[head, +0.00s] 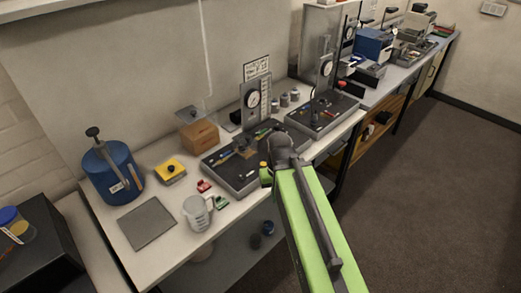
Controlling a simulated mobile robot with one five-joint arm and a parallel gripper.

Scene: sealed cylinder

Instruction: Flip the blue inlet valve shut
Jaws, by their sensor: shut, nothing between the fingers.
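The near apparatus (234,181) is a dark base on the bench with a round dial gauge (253,99) on an upright panel. Small coloured parts lie along its top, and a small blue one (228,157) shows towards its left end. It is too small to tell whether this is the inlet valve or how its handle is turned. My green arm reaches in from the lower right. My gripper (265,174) is at the apparatus's right front edge, shut and empty. The arm's dark wrist hides part of the base, and I cannot tell whether the gripper touches it.
A similar apparatus (318,124) stands further right. A blue tank (113,174), yellow box (171,170), cardboard box (199,136), grey mat (147,223) and clear jug (197,213) are on the left. Small red and green pieces lie near the jug. The floor at right is clear.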

